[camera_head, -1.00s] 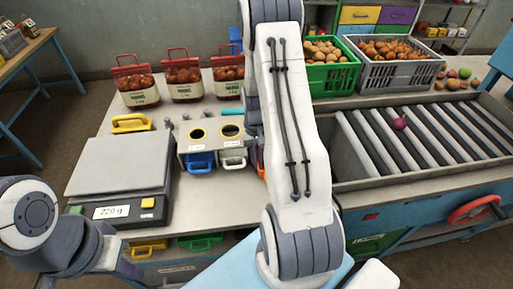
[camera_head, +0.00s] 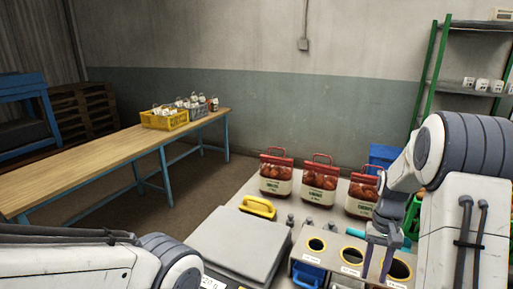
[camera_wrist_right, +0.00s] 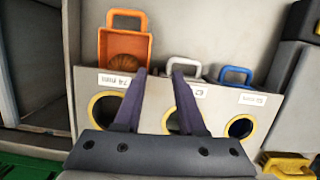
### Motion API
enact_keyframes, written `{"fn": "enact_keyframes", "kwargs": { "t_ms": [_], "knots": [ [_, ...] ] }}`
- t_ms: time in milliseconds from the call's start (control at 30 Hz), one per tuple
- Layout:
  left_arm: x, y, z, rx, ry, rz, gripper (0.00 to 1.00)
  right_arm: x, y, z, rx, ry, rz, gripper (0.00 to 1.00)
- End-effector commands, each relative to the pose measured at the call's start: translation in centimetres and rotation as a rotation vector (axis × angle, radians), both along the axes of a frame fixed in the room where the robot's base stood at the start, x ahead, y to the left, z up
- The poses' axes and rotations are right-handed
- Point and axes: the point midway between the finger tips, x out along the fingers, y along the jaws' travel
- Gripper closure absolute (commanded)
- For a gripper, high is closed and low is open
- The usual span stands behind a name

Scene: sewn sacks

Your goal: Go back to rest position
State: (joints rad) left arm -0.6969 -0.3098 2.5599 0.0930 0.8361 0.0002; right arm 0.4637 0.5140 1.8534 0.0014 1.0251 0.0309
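My right gripper (camera_head: 374,276) points down over the grey box with round yellow-rimmed holes (camera_head: 345,252). In the right wrist view its two purple fingers (camera_wrist_right: 160,72) stand apart with nothing held between them. The same box shows beneath them there (camera_wrist_right: 215,98), with an orange bin (camera_wrist_right: 124,48) holding something brown-orange. My left arm comes in at the lower left of the head view, but its gripper is outside the picture.
Three red-topped sacks (camera_head: 275,180) stand at the back of the bench. A scale (camera_head: 240,243) and a yellow handle (camera_head: 258,207) are left of the box. A wooden table (camera_head: 110,158) carries a yellow crate (camera_head: 164,119). A green shelf (camera_head: 434,75) stands at right.

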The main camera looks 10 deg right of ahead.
Motion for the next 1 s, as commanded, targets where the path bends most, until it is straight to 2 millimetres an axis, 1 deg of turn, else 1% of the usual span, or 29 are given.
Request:
{"fn": "enact_keyframes", "kwargs": {
  "t_ms": [33,67,100,133,167,200,233,267,300,367,400,467,500,600,700,733,767,800,833,867,1000],
  "knots": [
    [0.0,0.0,0.0,0.000,0.000,0.000,1.00,0.4,2.5,1.0,-0.004,-0.017,0.062,0.60],
    [0.0,0.0,0.0,0.000,0.000,0.000,1.00,0.5,4.1,1.6,-0.005,-0.028,0.103,0.60],
    [0.0,0.0,0.0,0.000,0.000,0.000,1.00,0.5,6.6,2.4,-0.008,-0.047,0.166,0.60],
    [0.0,0.0,0.0,0.000,0.000,0.000,1.00,0.3,8.6,3.1,-0.008,-0.062,0.217,0.60],
    [0.0,0.0,0.0,0.000,0.000,0.000,1.00,-0.1,10.6,3.7,-0.008,-0.077,0.271,0.60],
    [0.0,0.0,0.0,0.000,0.000,0.000,1.00,-0.8,13.3,4.5,-0.007,-0.097,0.342,0.60],
    [0.0,0.0,0.0,0.000,0.000,0.000,1.00,-1.5,15.2,5.0,-0.005,-0.113,0.397,0.60],
    [0.0,0.0,0.0,0.000,0.000,0.000,1.00,-2.3,17.0,5.5,-0.002,-0.128,0.450,0.60],
    [0.0,0.0,0.0,0.000,0.000,0.000,1.00,-3.6,19.2,6.0,0.003,-0.148,0.520,0.60],
    [0.0,0.0,0.0,0.000,0.000,0.000,1.00,-5.8,22.2,6.7,0.014,-0.178,0.627,0.60],
    [0.0,0.0,0.0,0.000,0.000,0.000,1.00,-7.4,24.0,7.1,0.022,-0.199,0.697,0.60],
    [0.0,0.0,0.0,0.000,0.000,0.000,1.00,-9.9,26.1,7.5,0.036,-0.228,0.794,0.60],
    [0.0,0.0,0.0,0.000,0.000,0.000,1.00,-11.5,27.2,7.7,0.047,-0.244,0.854,0.60],
    [0.0,0.0,0.0,0.000,0.000,0.000,1.00,-15.0,28.9,7.9,0.073,-0.279,0.979,0.60],
    [0.0,0.0,0.0,0.000,0.000,0.000,1.00,-17.3,29.7,7.8,0.092,-0.303,1.063,0.60],
    [0.0,0.0,0.0,0.000,0.000,0.000,1.00,-17.8,29.8,7.8,0.096,-0.307,1.080,0.60],
    [0.0,0.0,0.0,0.000,0.000,0.000,1.00,-18.1,29.9,7.7,0.100,-0.310,1.092,0.72],
    [0.0,0.0,0.0,0.000,0.000,0.000,1.00,-18.5,30.0,7.7,0.103,-0.314,1.104,0.87],
    [0.0,0.0,0.0,0.000,0.000,0.000,1.00,-18.6,30.1,7.7,0.105,-0.315,1.110,0.98],
    [0.0,0.0,0.0,0.000,0.000,0.000,1.00,-18.8,30.1,7.7,0.106,-0.315,1.114,1.00],
    [0.0,0.0,0.0,0.000,0.000,0.000,1.00,-18.8,30.1,7.7,0.106,-0.315,1.115,1.00]
  ]
}}
